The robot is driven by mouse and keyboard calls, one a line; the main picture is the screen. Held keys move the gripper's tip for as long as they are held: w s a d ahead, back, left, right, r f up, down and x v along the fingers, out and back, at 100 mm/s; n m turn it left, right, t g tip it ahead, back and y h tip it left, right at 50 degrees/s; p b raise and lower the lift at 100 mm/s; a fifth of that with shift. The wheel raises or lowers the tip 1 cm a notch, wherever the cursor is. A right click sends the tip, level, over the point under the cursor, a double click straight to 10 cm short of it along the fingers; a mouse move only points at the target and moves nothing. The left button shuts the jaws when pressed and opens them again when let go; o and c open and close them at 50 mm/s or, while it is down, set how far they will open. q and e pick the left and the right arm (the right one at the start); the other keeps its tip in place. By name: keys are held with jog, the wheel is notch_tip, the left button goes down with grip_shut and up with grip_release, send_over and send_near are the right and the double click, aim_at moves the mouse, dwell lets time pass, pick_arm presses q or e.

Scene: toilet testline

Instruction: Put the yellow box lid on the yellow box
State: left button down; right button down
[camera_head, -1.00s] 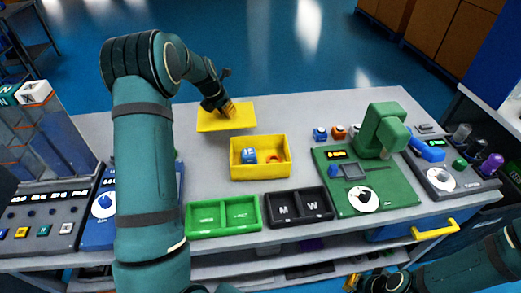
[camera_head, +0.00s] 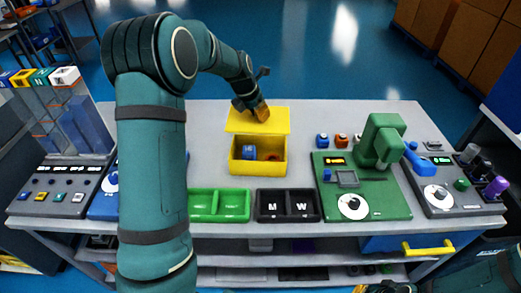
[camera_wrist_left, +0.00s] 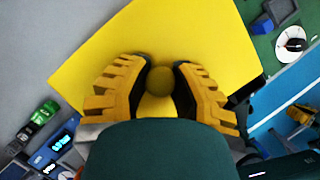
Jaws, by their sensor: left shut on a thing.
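The yellow box lid (camera_head: 272,118) is a flat yellow plate with a knob, held by my left gripper (camera_head: 259,110). In the left wrist view the gripper (camera_wrist_left: 160,88) is shut on the round knob, and the lid (camera_wrist_left: 160,35) spreads beyond the fingers. The open yellow box (camera_head: 257,168) stands on the table just in front of the lid. My right gripper (camera_head: 380,288) shows only partly at the bottom edge.
In front of the box are a green tray (camera_head: 219,219) and a black tray (camera_head: 287,218) marked M and W. A green machine (camera_head: 381,145) on a board stands right, near several small cubes (camera_head: 340,140). Control panels flank both sides. The table behind the box is clear.

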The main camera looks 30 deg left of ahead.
pick_arm(q)
notch_tip(320, 180, down, 10)
jog(key=b, duration=0.2)
dwell(0.3)
jog(key=shift+f, duration=0.45)
jog(key=shift+f, duration=0.15)
jog(key=c, duration=0.9)
grip_release()
jog(key=shift+o, duration=0.2)
